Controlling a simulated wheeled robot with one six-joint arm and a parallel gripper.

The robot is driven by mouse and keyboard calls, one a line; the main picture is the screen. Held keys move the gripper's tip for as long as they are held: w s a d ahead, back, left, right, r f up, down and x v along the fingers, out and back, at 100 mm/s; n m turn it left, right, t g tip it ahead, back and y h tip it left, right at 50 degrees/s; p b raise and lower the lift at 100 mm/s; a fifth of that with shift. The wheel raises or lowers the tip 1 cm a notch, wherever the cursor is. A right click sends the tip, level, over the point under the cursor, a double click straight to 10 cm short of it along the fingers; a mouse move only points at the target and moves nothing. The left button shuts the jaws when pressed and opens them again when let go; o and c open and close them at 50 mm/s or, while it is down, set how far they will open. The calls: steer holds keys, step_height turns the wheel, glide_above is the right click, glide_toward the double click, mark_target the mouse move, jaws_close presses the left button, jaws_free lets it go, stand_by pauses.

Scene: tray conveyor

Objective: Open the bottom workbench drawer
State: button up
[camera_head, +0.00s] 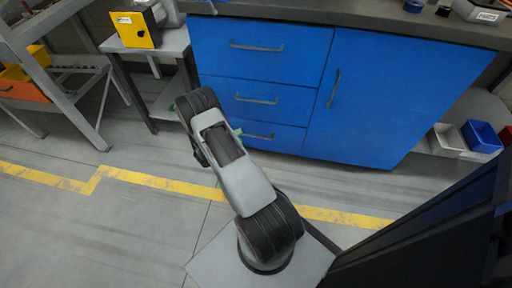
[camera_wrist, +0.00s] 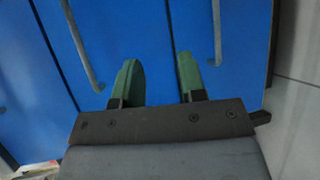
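The blue bottom drawer (camera_head: 287,138) is the lowest of three in the workbench and looks shut. Its grey bar handle (camera_head: 262,137) is partly hidden behind my arm in the head view. In the wrist view, which is turned sideways, the bottom drawer (camera_wrist: 245,50) is the panel nearest the floor, and its handle (camera_wrist: 217,30) lies to the right of the right finger. My gripper (camera_wrist: 159,78) is open and empty, its green fingers apart over the seam between the middle and bottom drawers. In the head view my gripper (camera_head: 238,132) is mostly hidden; a green fingertip shows.
The middle drawer (camera_head: 300,103) and top drawer (camera_head: 300,50) above look shut. A blue cabinet door (camera_head: 385,95) is to the right. A grey side table (camera_head: 170,45) with a yellow box (camera_head: 136,30) stands left. The floor in front is clear, with a yellow line (camera_head: 160,183).

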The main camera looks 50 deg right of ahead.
step_height(320, 180, down, 11)
steer(key=n+t+b, duration=0.1)
steer(key=t+b, duration=0.2)
steer(key=shift+s+r+b+x, duration=0.1)
steer(key=shift+b+x, duration=0.65)
steer(key=shift+x, duration=1.6)
steer(key=shift+s+r+b+x, duration=0.15)
steer(key=shift+b+x, duration=0.65)
steer(key=shift+x, duration=1.55)
steer(key=shift+s+r+b+x, duration=0.1)
steer(key=shift+b+x, duration=0.65)
steer(key=shift+x, duration=1.55)
steer(key=shift+d, duration=0.15)
steer(key=shift+c, duration=0.3)
jaws_close()
